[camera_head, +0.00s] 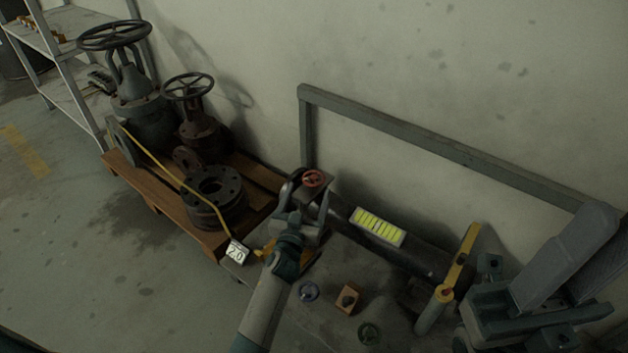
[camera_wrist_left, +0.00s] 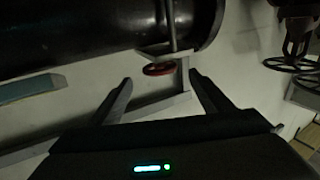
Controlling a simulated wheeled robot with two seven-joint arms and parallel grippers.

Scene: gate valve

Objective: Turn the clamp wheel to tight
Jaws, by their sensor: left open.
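The clamp wheel is a small red handwheel (camera_head: 314,179) at the end of the black pipe (camera_head: 385,243). In the left wrist view the red wheel (camera_wrist_left: 158,70) shows nearly edge-on, on a thin screw beside a pale clamp frame (camera_wrist_left: 184,75). My left gripper (camera_head: 306,181) is at the wheel, its arm rising from the bottom. In the left wrist view its two fingers (camera_wrist_left: 160,79) are spread apart, and the wheel appears between and just beyond their tips. I see no finger contact.
Big valves with handwheels (camera_head: 114,35) and a flange (camera_head: 215,188) stand on a wooden pallet (camera_head: 181,218) at left. A tag (camera_head: 238,252) hangs from a yellow cord. A grey rail (camera_head: 430,146) runs along the wall. Small parts, including an orange block (camera_head: 348,298), lie below the pipe.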

